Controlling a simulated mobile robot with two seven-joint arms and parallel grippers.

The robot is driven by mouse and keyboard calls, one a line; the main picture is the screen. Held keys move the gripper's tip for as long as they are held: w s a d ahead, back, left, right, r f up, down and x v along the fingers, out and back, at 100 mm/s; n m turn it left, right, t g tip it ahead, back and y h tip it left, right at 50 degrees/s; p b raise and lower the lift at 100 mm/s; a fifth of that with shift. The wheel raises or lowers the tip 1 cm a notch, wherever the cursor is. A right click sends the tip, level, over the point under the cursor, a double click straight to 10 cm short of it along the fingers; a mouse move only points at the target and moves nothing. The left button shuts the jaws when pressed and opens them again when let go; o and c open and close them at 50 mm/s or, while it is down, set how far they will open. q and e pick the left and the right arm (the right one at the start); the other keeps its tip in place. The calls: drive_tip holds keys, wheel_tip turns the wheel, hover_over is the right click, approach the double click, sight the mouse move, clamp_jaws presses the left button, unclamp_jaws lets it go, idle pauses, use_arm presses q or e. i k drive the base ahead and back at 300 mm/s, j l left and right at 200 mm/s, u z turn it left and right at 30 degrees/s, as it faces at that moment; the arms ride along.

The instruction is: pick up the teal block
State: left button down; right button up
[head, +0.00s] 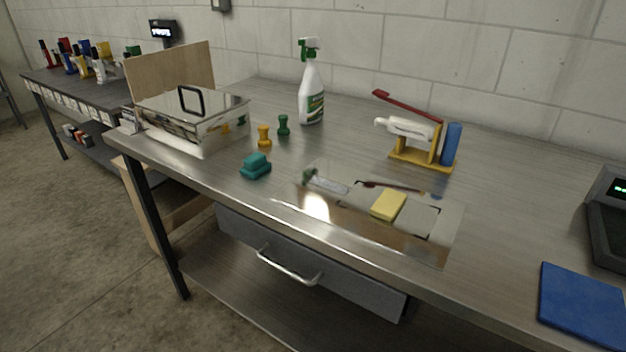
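The teal block (256,166) rests on the metal table (340,150), near its front edge and left of the middle. It looks like a wider lower part with a smaller raised part on top. Nothing covers it, and a small gap separates it from the things around it. Neither of my grippers shows in the head view.
A shiny lidded box (195,118) is to the left, a spray bottle (311,92) behind. A mirror-like plate (430,222) with a yellow block (388,205) lies to the right.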

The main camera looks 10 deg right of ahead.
sight(256, 166)
drive_tip(key=z, duration=0.4)
drive_tip(key=i+j+z, duration=0.1)
drive_tip(key=j+z, duration=0.2)
drive_tip(key=z, duration=0.2)
drive_tip(key=j+z, duration=0.3)
drive_tip(key=z, duration=0.15)
drive_tip(key=j+z, duration=0.2)
drive_tip(key=j, duration=0.25)
drive_tip(key=k+j+z, duration=0.1)
drive_tip(key=j+z, duration=0.15)
drive_tip(key=j, duration=0.2)
drive_tip(key=k+j, duration=0.1)
drive_tip(key=j, duration=0.8)
drive_tip(key=k+j+z, duration=0.1)
drive_tip(key=j, duration=0.35)
drive_tip(key=k, duration=0.05)
